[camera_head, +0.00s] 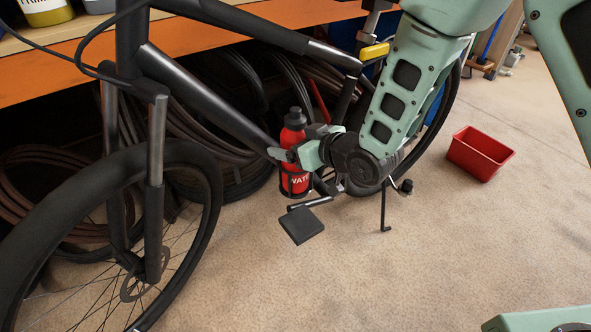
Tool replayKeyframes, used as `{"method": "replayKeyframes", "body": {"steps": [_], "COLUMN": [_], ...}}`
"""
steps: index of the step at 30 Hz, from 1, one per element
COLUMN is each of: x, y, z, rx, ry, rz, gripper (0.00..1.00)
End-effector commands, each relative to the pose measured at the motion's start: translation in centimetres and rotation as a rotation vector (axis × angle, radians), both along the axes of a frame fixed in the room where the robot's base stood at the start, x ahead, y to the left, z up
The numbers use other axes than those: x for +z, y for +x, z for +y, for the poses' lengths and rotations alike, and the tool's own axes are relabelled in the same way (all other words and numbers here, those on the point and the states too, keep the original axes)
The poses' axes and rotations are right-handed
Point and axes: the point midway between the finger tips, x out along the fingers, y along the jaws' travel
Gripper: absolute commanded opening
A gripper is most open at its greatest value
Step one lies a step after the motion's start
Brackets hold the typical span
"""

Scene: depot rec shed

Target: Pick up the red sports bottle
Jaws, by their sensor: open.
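The red sports bottle (292,135) has a black cap and white lettering on its lower part. It stands nearly upright in a dark bottle cage (290,194) on the frame of a black bicycle (200,95). My gripper (284,155) is open at the bottle's middle, reaching in from the right. One pale finger shows at the bottle's left side and the other parts lie on its right and front. The fingers hide part of the bottle's middle. I cannot tell whether they touch it.
The bicycle's frame tube runs close above left of the bottle, and a black pedal (301,226) juts out below. An orange shelf (60,75) with coiled hoses and tyres beneath stands behind. A red bin (480,153) sits on the floor at right. The front floor is clear.

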Motion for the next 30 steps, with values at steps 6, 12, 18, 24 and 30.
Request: {"method": "replayKeyframes", "body": {"steps": [6, 12, 18, 24, 30], "x": [0.0, 0.1, 0.2, 1.0, 3.6], "y": [0.0, 0.0, 0.0, 0.0, 0.1], "z": [0.0, 0.0, 0.0, 0.0, 0.0], "rx": [0.000, 0.000, 0.000, 0.000, -0.001], "ry": [0.000, 0.000, 0.002, 0.003, 0.004], "rz": [0.000, 0.000, -0.002, -0.003, -0.005], "gripper": [0.62, 0.07, 0.06, 0.06, 0.06]}}
